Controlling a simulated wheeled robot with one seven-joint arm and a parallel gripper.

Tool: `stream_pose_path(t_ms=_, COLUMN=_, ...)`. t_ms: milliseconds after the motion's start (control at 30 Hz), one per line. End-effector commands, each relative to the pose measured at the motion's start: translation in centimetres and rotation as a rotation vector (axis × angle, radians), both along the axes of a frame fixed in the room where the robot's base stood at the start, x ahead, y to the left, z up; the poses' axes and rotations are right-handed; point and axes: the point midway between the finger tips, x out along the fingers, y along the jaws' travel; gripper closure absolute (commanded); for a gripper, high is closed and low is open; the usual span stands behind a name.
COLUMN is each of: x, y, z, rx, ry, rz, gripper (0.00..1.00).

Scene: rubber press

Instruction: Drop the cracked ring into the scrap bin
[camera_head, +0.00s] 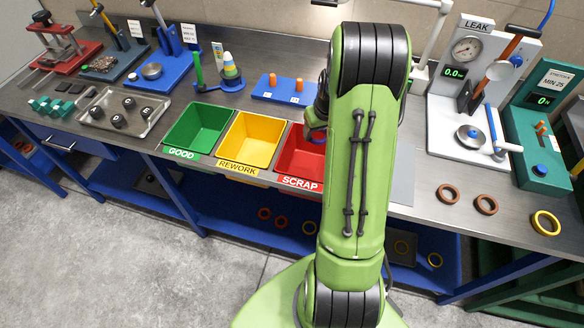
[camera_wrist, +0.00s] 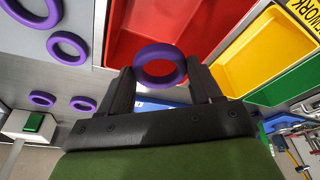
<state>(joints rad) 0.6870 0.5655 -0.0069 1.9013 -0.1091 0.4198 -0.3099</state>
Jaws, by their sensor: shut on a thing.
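My gripper (camera_wrist: 162,84) is shut on a purple ring (camera_wrist: 160,54), which sits between the fingertips in the wrist view. No crack can be made out on it. The red scrap bin (camera_wrist: 150,22) lies just beyond the ring there. In the head view the scrap bin (camera_head: 291,158) is partly hidden behind my arm. A bit of purple (camera_head: 317,137), seemingly the held ring, shows at the bin's right side. My gripper is mostly hidden behind my arm in that view. The ring's height over the bin is hard to tell.
The yellow rework bin (camera_head: 248,141) and green good bin (camera_head: 197,128) stand left of the scrap bin. Several loose purple rings (camera_wrist: 67,48) show left of the gripper in the wrist view. A leak tester (camera_head: 470,95) stands right of my arm.

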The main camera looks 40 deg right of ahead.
Motion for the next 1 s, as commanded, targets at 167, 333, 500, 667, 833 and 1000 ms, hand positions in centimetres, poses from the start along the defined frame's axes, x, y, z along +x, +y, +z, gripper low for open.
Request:
stream_pose_path(t_ms=167, x=0.0, y=0.0, z=-1.6, rx=0.000, ry=0.000, rz=0.000, gripper=0.65)
stream_pose_path(t_ms=333, x=0.0, y=0.0, z=-4.3, rx=0.001, ry=0.001, rz=0.000, gripper=0.65)
stream_pose_path(t_ms=500, x=0.0, y=0.0, z=-6.1, rx=0.000, ry=-0.001, rz=0.000, gripper=0.65)
stream_pose_path(t_ms=667, x=0.0, y=0.0, z=-6.0, rx=0.000, ry=-0.001, rz=0.000, gripper=0.65)
stream_pose_path(t_ms=833, x=0.0, y=0.0, z=-5.9, rx=0.000, ry=-0.001, rz=0.000, gripper=0.24)
stream_pose_path(t_ms=1000, x=0.0, y=0.0, z=-5.9, rx=0.000, ry=-0.001, rz=0.000, gripper=0.06)
